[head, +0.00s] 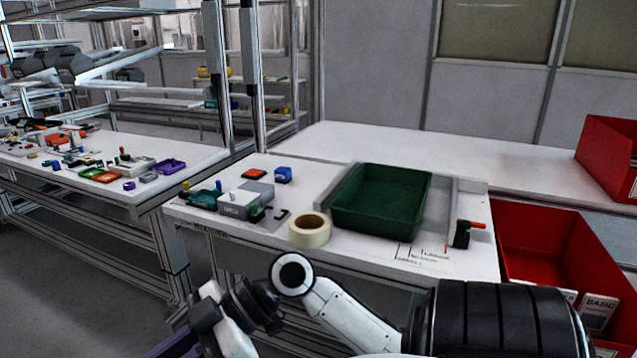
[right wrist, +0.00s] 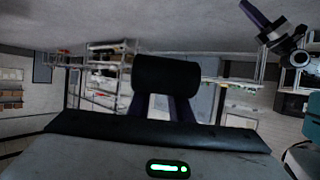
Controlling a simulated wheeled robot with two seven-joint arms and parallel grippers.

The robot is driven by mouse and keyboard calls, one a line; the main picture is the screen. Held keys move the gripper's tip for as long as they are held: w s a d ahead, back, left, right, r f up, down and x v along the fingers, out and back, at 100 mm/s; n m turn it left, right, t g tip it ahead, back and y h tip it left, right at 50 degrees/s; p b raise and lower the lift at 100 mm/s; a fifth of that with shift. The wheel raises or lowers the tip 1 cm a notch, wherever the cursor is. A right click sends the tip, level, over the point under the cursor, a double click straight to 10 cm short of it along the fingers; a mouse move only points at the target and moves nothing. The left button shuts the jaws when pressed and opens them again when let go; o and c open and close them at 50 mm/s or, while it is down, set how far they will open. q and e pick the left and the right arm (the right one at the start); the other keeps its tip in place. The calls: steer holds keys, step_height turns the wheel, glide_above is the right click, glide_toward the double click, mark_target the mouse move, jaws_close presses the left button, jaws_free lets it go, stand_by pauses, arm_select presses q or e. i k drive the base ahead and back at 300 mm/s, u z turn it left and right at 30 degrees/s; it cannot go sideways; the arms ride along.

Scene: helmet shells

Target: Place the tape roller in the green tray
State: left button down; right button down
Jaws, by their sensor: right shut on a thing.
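A cream roll of tape (head: 310,232) lies flat on the white worktable, at the front left corner of the green tray (head: 382,170). The tray is empty. In the right wrist view, my right gripper (right wrist: 165,106) is shut on a black rounded thing (right wrist: 167,75); I cannot tell what it is. An arm of mine crosses the bottom of the head view, with its purple end cut off at the lower edge. In the right wrist view, another arm end with a purple part (right wrist: 256,16) shows at the upper right; its jaws are unclear.
A grey box (head: 245,200), a blue block (head: 283,175) and small parts stand left of the tray. A black and orange tool (head: 464,234) lies to its right. Red bins (head: 530,225) stand at the right. A second table (head: 195,152) with parts is at the left.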

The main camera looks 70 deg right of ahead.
mark_target(409, 215)
steer(key=z, duration=0.55)
steer(key=i, duration=1.5)
steer(key=z, duration=1.95)
steer(key=i, duration=0.7)
steer(key=z, duration=0.6)
